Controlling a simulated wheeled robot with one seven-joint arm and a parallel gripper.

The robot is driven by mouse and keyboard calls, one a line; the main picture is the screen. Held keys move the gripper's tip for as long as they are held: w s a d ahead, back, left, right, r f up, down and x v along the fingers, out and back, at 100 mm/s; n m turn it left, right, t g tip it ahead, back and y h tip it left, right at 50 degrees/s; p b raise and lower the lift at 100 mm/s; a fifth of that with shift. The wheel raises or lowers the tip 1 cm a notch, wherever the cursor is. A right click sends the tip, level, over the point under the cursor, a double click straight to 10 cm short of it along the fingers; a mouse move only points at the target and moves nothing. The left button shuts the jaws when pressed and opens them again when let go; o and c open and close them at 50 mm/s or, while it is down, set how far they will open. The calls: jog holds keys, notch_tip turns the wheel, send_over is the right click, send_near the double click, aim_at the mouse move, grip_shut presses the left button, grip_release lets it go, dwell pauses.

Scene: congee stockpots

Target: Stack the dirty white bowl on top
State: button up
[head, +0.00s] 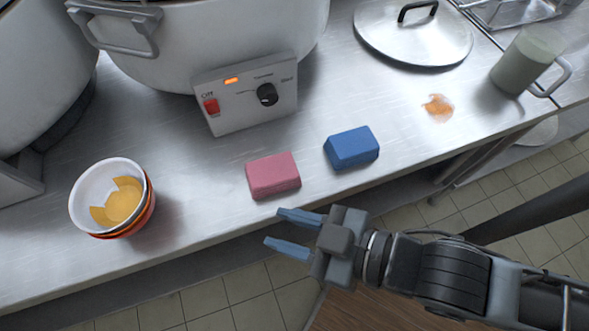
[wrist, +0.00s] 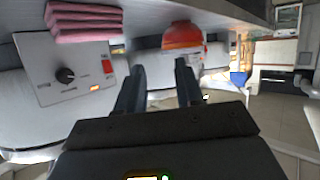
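A white bowl (head: 104,178) with yellow-orange residue inside is the top one of a stack at the left of the counter. Orange-red bowls (head: 150,213) show beneath it, mostly hidden. In the wrist view, which appears upside down, an orange-red bowl (wrist: 182,37) shows beyond the fingers; the white bowl is hard to make out there. My gripper (head: 273,228) is open and empty, to the right of the stack and apart from it, by the counter's front edge. Its two spread fingers also show in the wrist view (wrist: 159,68).
A pink sponge (head: 273,176) and a blue sponge (head: 351,148) lie on the counter (head: 210,200) near my gripper. A large pot (head: 205,35) with a control panel stands behind. A lid (head: 414,38), a brownish spill (head: 438,108) and a jug (head: 524,62) are at the right.

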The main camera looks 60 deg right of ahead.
jog(key=s+d+r+m+t+h, duration=0.1)
jog(key=s+d+r+m+h, duration=0.1)
jog(key=s+d+r, duration=0.3)
jog(key=s+d, duration=0.3)
jog(key=shift+s+d+r, duration=0.2)
jog(key=shift+s+d, duration=0.1)
jog(key=shift+d, duration=0.05)
dwell(0.9)
